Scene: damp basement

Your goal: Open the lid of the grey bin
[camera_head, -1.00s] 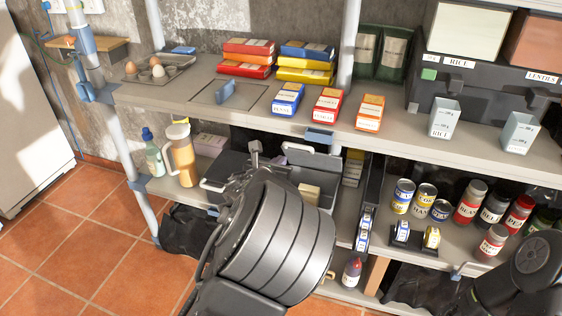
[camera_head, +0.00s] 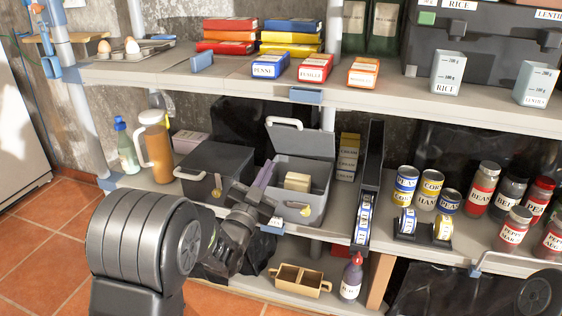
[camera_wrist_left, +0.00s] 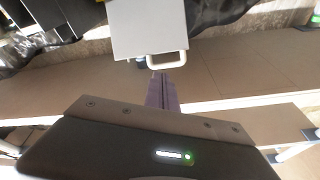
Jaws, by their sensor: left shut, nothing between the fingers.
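The grey bin (camera_head: 300,212) stands on the middle shelf. Its lid (camera_head: 305,143) is raised and stands upright at the back, with a pale handle (camera_head: 285,122) at its top edge. A cream block (camera_head: 298,181) shows inside. My left gripper (camera_head: 265,170) is shut and empty, its purple fingers in front of the bin's left side in the head view. In the left wrist view the fingers (camera_wrist_left: 159,88) point at a light grey panel (camera_wrist_left: 148,28) with a pale handle (camera_wrist_left: 168,61). They look close to that handle; contact cannot be told. My right gripper is out of view.
A dark closed box (camera_head: 217,165) with a handle stands left of the bin. A tall black rack (camera_head: 370,170) stands to its right, with cans and jars beyond. A jug (camera_head: 157,150) and bottle (camera_head: 125,148) are at left. The upper shelf (camera_head: 225,80) is above.

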